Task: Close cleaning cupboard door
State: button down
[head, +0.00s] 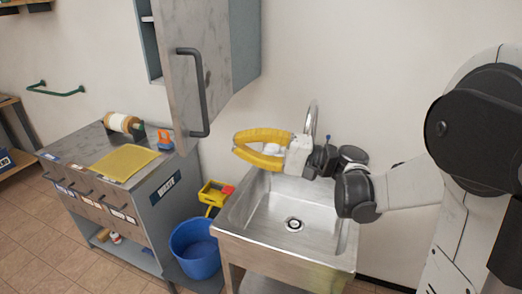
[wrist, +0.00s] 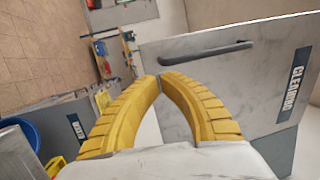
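The wall cupboard's marbled grey door (head: 188,28) stands partly open at the upper middle of the head view. A dark bar handle (head: 204,95) is on its face, and part of the shelved interior (head: 148,42) shows left of it. In the wrist view the door (wrist: 220,90) fills the right side, with its handle (wrist: 205,49) and a "CLEANING" label (wrist: 297,78). My gripper (head: 237,144) has two curved yellow fingers and is right of the handle, apart from it. In the wrist view its tips (wrist: 159,80) meet with nothing between them.
A metal sink (head: 290,215) with a faucet (head: 313,118) is below my gripper. A blue bucket (head: 195,250) and yellow wringer (head: 215,195) are left of it. A waste cabinet (head: 165,205) stands further left, with a yellow mat (head: 123,163) on top.

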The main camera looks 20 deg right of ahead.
jog(key=b+x, duration=0.1)
jog(key=x, duration=0.4)
jog(key=shift+w+a+r, duration=0.1)
jog(key=shift+w+a, duration=0.05)
jog(key=shift+a, duration=0.05)
jog(key=shift+a, duration=0.1)
